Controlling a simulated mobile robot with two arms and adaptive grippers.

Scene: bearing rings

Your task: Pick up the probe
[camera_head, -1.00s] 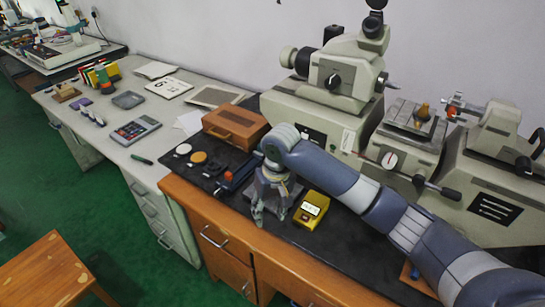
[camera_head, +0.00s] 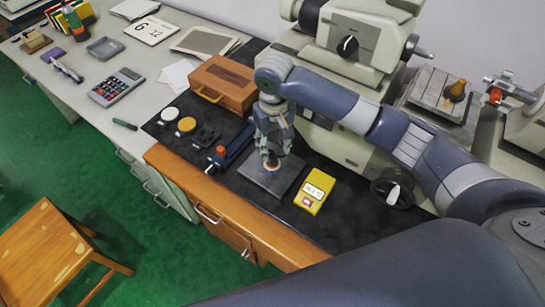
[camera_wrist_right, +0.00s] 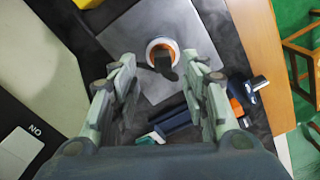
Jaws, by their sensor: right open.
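A dark, short upright piece (camera_wrist_right: 163,62), perhaps the probe, stands within a white and orange ring (camera_wrist_right: 158,43) on a grey square plate (camera_wrist_right: 118,32). In the head view the ring's orange part shows just below my right gripper (camera_head: 270,150), on the plate (camera_head: 284,180). My right gripper points down over the plate. In the wrist view its two fingers (camera_wrist_right: 160,64) are spread apart, one on each side of the dark piece, with nothing held. I cannot tell whether they touch it. My left gripper is not in view.
A yellow box (camera_head: 314,191) lies right of the plate. A dark blue tool with an orange knob (camera_head: 229,151) lies to its left. A brown case (camera_head: 224,83) and large grey machine (camera_head: 347,50) stand behind. White and orange discs (camera_head: 187,124) lie at left.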

